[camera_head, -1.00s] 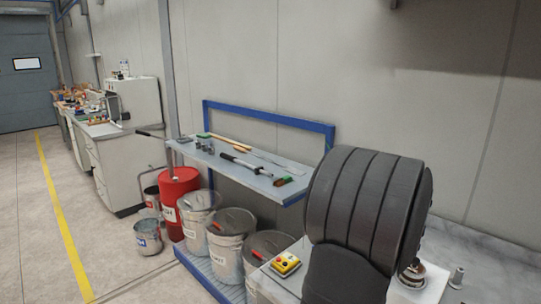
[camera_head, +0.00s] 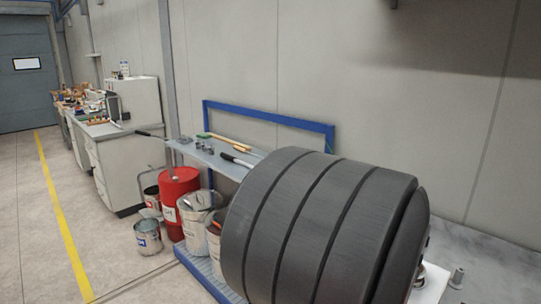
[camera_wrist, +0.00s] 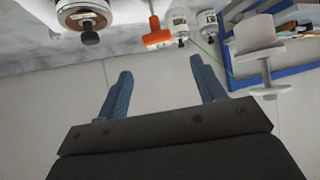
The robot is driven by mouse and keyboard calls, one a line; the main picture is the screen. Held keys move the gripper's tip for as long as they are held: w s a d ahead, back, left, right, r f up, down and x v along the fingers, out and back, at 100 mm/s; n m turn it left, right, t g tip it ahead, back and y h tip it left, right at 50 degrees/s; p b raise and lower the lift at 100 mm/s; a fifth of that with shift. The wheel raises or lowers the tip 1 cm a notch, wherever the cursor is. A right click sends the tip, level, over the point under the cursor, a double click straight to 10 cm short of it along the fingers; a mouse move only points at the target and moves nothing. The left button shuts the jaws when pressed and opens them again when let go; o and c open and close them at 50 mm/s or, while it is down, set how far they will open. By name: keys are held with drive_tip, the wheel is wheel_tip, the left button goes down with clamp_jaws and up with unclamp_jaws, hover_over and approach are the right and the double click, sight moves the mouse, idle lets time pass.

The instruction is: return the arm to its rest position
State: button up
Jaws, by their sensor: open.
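My gripper (camera_wrist: 160,90) shows in the wrist view with its two blue fingers wide apart and nothing between them. Bare wall or floor surface shows behind the fingers. In the head view my dark, ribbed arm link fills the lower right and hides the gripper itself.
A blue-framed shelf (camera_head: 222,162) with tools stands against the wall. A red drum (camera_head: 180,190), a metal bucket (camera_head: 148,238) and white pails (camera_head: 193,218) stand below and left of it. A cabinet bench (camera_head: 118,165) stands farther back. Floor left of the yellow line (camera_head: 62,225) is clear.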

drive_tip(key=v, duration=0.7)
drive_tip(key=x, duration=1.7)
drive_tip(key=shift+f, duration=0.2)
drive_tip(key=shift+w+r, duration=0.2)
drive_tip(key=shift+r, duration=0.15)
drive_tip(key=shift+s+r, duration=0.15)
drive_tip(key=shift+r, duration=1.25)
